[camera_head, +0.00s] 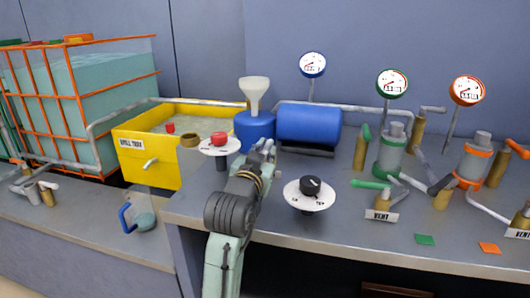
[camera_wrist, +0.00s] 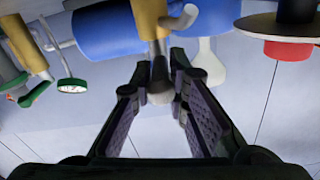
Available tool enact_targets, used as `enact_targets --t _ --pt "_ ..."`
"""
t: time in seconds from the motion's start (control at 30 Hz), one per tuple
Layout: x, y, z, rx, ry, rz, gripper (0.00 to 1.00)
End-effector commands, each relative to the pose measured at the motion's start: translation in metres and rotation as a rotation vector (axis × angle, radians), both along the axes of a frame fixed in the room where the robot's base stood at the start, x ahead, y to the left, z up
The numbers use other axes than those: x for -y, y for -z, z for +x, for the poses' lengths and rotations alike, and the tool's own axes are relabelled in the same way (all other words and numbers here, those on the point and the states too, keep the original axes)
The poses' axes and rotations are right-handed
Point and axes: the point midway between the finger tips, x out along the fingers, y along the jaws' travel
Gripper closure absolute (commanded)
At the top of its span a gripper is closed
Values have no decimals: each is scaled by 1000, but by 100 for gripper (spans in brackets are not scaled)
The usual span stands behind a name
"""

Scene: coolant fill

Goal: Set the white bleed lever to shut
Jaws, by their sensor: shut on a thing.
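In the wrist view, which looks upside down, a brass valve (camera_wrist: 150,18) with a pale spout stands between two blue bodies. The pale lever (camera_wrist: 159,92) on its end shows nearly end-on, pointing toward the camera, and looks like the white bleed lever. My gripper (camera_wrist: 161,68) has its two fingers on either side of this lever and is shut on it. In the head view my gripper (camera_head: 266,147) is in front of the blue pot and blue tank, and my arm hides the valve and lever. I cannot read the lever's setting.
A blue tank (camera_head: 308,123) and a blue pot (camera_head: 255,132) with a white funnel (camera_head: 254,92) stand close by. A red knob (camera_head: 219,138) is left of my gripper, a black dial (camera_head: 311,186) right. Green-levered and orange-levered valves fill the bench's right side.

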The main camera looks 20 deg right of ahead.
Motion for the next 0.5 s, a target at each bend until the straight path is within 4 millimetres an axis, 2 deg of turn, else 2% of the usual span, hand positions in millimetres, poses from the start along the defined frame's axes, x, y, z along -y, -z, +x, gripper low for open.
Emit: enact_targets --t 0.27,0.5 --pt "0 0 0 -1 -9 1 100" --pt "8 -1 -3 -4 -126 2 100"
